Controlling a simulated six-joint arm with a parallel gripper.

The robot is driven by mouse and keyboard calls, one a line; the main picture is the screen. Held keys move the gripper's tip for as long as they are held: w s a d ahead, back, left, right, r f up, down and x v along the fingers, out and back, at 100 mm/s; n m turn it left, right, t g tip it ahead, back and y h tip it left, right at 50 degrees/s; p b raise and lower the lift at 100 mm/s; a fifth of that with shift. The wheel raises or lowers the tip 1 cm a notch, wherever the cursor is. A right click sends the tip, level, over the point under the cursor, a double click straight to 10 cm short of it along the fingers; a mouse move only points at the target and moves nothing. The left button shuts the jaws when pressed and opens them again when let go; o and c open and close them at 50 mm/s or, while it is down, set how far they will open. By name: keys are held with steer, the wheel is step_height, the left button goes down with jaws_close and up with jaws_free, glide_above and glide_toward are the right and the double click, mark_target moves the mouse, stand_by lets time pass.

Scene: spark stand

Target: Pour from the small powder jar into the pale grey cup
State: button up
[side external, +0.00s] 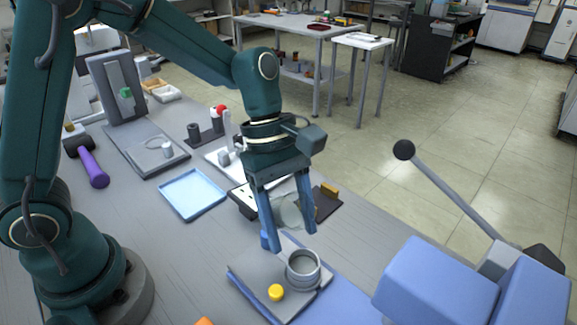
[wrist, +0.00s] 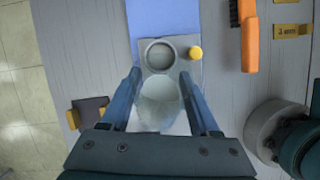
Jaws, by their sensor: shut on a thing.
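My gripper (side external: 290,238) is shut on a small translucent jar (side external: 291,211), held between the two blue fingers. The jar also shows in the wrist view (wrist: 159,100), just short of the cup. The pale grey cup (side external: 303,270) stands upright on a grey plate, below the fingers and slightly to the right in the side view. In the wrist view the cup (wrist: 160,56) lies straight ahead of the jar, with its round mouth open upward. The jar is above the plate and apart from the cup. Its contents and exact tilt are hard to tell.
A yellow knob (side external: 276,292) sits on the grey plate (side external: 248,265) beside the cup. A light blue tray (side external: 192,194) and a purple-handled hammer (side external: 93,168) lie to the left. A blue machine with a lever (side external: 440,285) stands at the right. An orange-handled brush (wrist: 249,45) lies beyond the knob.

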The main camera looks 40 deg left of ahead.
mark_target(275, 207)
steer(key=shift+a+f+h, duration=0.1)
steer(key=shift+f+h, duration=0.1)
steer(key=shift+h, duration=0.7)
steer(key=shift+w+a+f+g+h, duration=0.1)
steer(key=shift+a+f+g+h, duration=0.2)
steer(key=shift+a+f+h, duration=0.35)
steer(key=shift+w+a+h, duration=0.15)
steer(key=shift+a+h, duration=0.2)
steer(key=shift+h, duration=0.7)
steer(key=shift+w+a+r+g+h, duration=0.1)
steer(key=shift+a+r+g+h, duration=0.3)
steer(key=shift+r+h, duration=0.35)
steer(key=shift+a+r+h, duration=0.1)
steer(key=shift+a+h, duration=0.4)
steer(key=shift+h, duration=0.65)
steer(key=shift+g, duration=0.3)
